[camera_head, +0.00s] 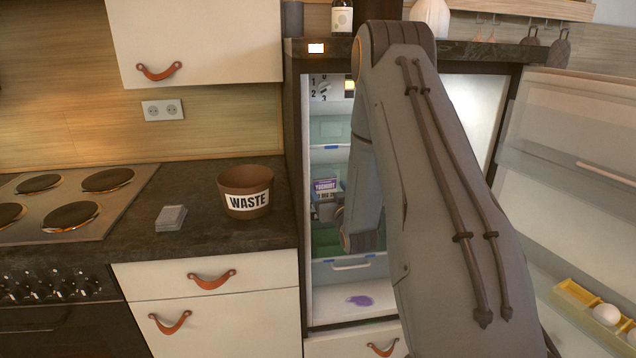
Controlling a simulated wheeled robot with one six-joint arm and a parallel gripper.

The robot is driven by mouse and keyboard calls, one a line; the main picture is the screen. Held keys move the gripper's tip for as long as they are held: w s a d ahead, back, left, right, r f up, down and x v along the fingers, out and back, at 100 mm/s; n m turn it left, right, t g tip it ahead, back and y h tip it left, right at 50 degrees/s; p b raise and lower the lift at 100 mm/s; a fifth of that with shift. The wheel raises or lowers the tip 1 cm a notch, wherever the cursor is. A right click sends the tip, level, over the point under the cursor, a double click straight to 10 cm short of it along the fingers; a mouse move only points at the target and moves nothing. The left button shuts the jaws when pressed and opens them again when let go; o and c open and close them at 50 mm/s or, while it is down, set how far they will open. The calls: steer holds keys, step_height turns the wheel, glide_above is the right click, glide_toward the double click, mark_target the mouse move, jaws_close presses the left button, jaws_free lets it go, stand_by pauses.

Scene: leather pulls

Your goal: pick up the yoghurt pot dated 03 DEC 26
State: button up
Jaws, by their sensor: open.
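A yoghurt pot (325,186) with a purple "YOGHURT" label stands inside the open fridge, on the left of the shelf space. A date line shows under the name, but it is small and partly covered, so I cannot read it fully. My arm reaches into the fridge and hides much of its inside. My gripper (332,213) shows only in part, at the arm's end, low in front of the pot. It is open. I cannot tell whether it touches the pot. Other pots behind my arm, if any, are hidden.
The fridge door (575,150) stands open at the right, with eggs (606,314) in its rack. A purple spill (360,300) lies on the fridge floor. A brown waste bin (246,190) and a small grey stack (171,217) are on the counter, beside the hob (60,200).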

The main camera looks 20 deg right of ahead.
mark_target(322, 178)
steer(key=shift+w+d+p, duration=0.2)
steer(key=shift+w+p, duration=0.15)
steer(key=shift+w, duration=1.1)
steer(key=shift+w+d+f+p, duration=0.1)
steer(key=shift+w+d+p, duration=0.15)
steer(key=shift+w, duration=0.6)
steer(key=shift+w+d+p, duration=0.15)
steer(key=shift+w+p, duration=0.2)
steer(key=shift+w, duration=0.45)
steer(key=shift+w+d+f+p, duration=0.1)
steer(key=shift+w+d+p, duration=0.15)
steer(key=shift+w, duration=0.6)
steer(key=c, duration=0.9)
steer(key=shift+r, duration=0.1)
steer(key=shift+c, duration=0.9)
steer(key=shift+r, duration=0.15)
